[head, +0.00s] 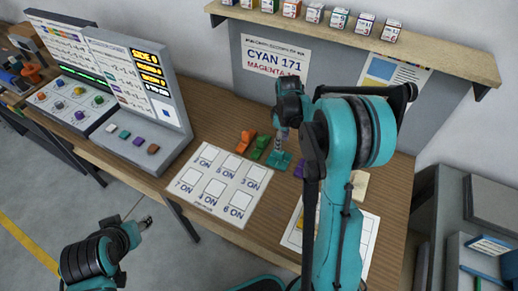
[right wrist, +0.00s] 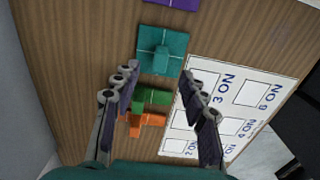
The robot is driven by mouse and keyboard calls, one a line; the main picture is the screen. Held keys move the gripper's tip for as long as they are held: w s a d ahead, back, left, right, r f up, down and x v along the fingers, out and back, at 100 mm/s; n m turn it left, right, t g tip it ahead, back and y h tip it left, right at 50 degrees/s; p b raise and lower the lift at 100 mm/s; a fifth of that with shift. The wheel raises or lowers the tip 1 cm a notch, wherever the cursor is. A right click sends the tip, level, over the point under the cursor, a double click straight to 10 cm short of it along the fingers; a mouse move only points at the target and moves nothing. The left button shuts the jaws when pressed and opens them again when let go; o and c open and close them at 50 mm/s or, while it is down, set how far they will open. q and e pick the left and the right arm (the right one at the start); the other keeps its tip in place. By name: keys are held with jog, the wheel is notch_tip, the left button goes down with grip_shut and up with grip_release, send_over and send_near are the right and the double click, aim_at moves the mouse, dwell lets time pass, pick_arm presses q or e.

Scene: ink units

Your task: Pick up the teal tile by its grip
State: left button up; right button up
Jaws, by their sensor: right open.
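The teal tile (right wrist: 174,42) lies flat on the wooden table, with a raised block-like grip (right wrist: 160,62) on its top. In the head view the teal tile (head: 280,160) is partly covered by my right gripper (head: 281,148), which points down over it. In the right wrist view my right gripper (right wrist: 160,100) is open, its two fingers apart with nothing held between them. The tile's grip shows just beyond the fingertips, between their lines. My left gripper (head: 146,222) is at the lower left, off the table edge; its jaw state is too small to tell.
A green tile (right wrist: 152,98) and an orange tile (right wrist: 146,124) lie beside the teal one; a purple tile (right wrist: 176,3) is on its other side. A white numbered sheet (head: 228,174) lies close by. A grey console (head: 175,85) stands left; a shelf (head: 440,58) holds small boxes.

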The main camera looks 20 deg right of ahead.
aim_at(280, 156)
jog(key=f, duration=0.2)
jog(key=shift+w+a+f+b, duration=0.1)
jog(key=shift+w+f+b, duration=0.2)
jog(key=shift+w+b, duration=0.05)
jog(key=f+b, duration=0.1)
jog(key=f, duration=0.4)
jog(key=shift+s+b, duration=0.2)
jog(key=shift+b, duration=0.15)
jog(key=shift+f, duration=0.4)
grip_shut()
